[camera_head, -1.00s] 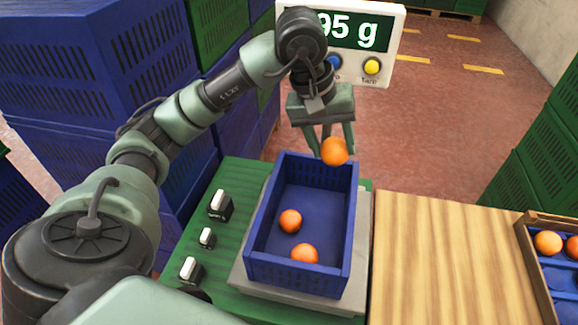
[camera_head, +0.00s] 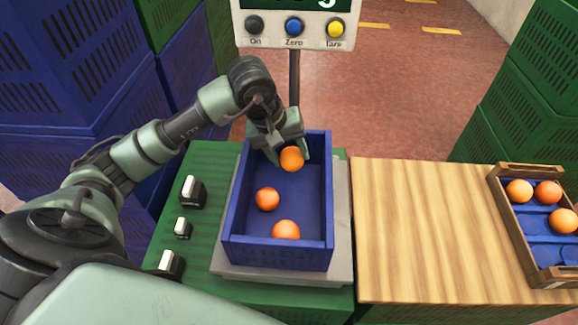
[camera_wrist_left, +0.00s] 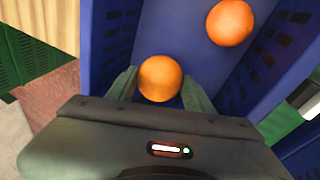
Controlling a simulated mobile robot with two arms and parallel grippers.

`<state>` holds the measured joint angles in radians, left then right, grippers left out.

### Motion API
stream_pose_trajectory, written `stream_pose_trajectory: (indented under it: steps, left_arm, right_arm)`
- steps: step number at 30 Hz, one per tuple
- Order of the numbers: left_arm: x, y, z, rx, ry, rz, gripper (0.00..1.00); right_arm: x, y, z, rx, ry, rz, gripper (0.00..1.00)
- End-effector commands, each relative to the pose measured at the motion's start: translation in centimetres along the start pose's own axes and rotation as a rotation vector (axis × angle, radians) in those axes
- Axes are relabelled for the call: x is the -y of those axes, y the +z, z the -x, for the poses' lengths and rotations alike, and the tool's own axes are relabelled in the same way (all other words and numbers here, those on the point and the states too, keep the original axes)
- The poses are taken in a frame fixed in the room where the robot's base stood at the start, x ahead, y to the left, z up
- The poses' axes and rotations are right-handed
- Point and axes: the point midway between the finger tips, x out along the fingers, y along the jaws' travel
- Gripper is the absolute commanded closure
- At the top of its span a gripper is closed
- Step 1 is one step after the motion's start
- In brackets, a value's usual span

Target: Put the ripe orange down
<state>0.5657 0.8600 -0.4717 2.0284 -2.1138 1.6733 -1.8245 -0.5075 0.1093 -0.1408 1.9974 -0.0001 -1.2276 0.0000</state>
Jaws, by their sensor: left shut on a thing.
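The ripe orange (camera_head: 292,159) is between the fingers of my left gripper (camera_head: 288,152), which is shut on it. It is inside the far end of the blue crate (camera_head: 326,200); whether it touches the floor I cannot tell. In the left wrist view the held orange (camera_wrist_left: 160,78) sits between the two green fingers (camera_wrist_left: 160,88). Two other oranges lie in the crate, one near the middle (camera_head: 267,199) and one at the near end (camera_head: 286,230). My right gripper is not in view.
The crate stands on a grey scale plate (camera_head: 342,230) with a display post (camera_head: 294,80) behind it. Stacked crates (camera_head: 60,90) stand at left.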

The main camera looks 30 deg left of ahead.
Motion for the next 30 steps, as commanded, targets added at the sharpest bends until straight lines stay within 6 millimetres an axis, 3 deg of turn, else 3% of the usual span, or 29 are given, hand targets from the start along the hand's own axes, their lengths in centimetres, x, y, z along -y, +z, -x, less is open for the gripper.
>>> stream_pose_trajectory:
  steps: [9, 25, 26, 28, 30]
  left_arm:
    - [1.2, 0.7, -3.9, 0.003, 0.0, 0.0, 0.92]
    - [1.3, 0.7, -4.1, 0.0, 0.0, -0.001, 0.92]
    - [1.3, 0.7, -4.1, 0.0, 0.0, -0.001, 0.43]
    - [1.3, 0.7, -4.1, 0.001, 0.0, -0.001, 0.26]
    - [1.3, 0.7, -4.1, 0.001, -0.001, -0.001, 0.26]
  right_arm:
    - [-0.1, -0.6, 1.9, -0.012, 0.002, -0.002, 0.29]
    - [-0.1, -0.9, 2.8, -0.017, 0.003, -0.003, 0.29]
    - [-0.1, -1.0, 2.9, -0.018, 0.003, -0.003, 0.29]
    - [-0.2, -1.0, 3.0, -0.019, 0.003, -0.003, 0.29]
    - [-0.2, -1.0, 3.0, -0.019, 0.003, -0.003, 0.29]
